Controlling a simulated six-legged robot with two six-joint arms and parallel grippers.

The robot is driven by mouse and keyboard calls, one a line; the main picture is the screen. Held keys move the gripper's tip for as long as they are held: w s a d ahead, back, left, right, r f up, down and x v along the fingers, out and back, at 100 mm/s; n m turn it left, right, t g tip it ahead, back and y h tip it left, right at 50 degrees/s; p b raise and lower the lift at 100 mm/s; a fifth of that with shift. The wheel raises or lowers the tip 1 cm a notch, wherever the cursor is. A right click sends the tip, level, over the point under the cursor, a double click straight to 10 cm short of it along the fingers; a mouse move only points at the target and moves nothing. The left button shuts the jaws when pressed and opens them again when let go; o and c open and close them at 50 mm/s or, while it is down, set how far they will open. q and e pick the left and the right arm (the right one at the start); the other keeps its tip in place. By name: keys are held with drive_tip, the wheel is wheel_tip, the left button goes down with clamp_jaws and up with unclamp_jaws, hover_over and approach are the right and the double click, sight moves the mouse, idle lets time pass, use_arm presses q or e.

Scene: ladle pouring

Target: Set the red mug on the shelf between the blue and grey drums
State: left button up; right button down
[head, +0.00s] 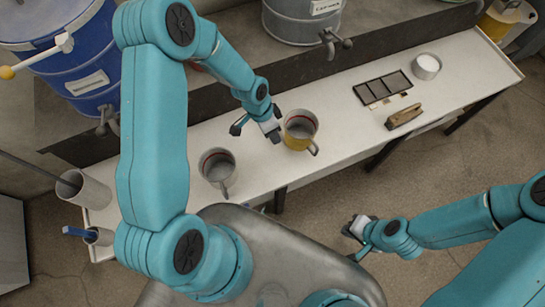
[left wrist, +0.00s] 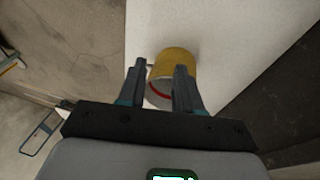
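A small patch of red (head: 196,67) shows behind my left arm, between the blue drum (head: 88,55) and the grey drum (head: 300,27). It may be the red mug, but my arm hides most of it. My left gripper (head: 257,128) is open and empty, just left of a yellow mug (head: 300,131) on the white bench. In the left wrist view the yellow mug (left wrist: 178,62) shows beyond and between the open fingers (left wrist: 161,85), with a red line inside its rim. My right gripper (head: 354,241) is open and empty, low in front of the bench.
A grey mug (head: 217,169) stands left of the yellow mug on the white bench (head: 345,135). A dark tray (head: 383,88), a brown brush-like object (head: 404,117) and a white round container (head: 426,66) stand to the right. A pale cylinder (head: 85,187) stands at the left end.

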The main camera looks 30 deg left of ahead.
use_arm(q)
drive_tip(key=s+d+f+n, duration=0.2)
drive_tip(key=s+d+n, duration=0.2)
drive_tip(key=s, duration=0.3)
drive_tip(key=s+d+f+n+h, duration=0.1)
drive_tip(key=s+d+n, duration=0.3)
drive_tip(key=s, duration=0.4)
drive_tip(key=shift+d+f+n, duration=0.15)
drive_tip(key=shift+f+n, duration=0.35)
drive_tip(key=shift+n, duration=0.1)
drive_tip(key=shift+s, duration=0.25)
use_arm(e)
drive_tip(key=shift+s, duration=0.15)
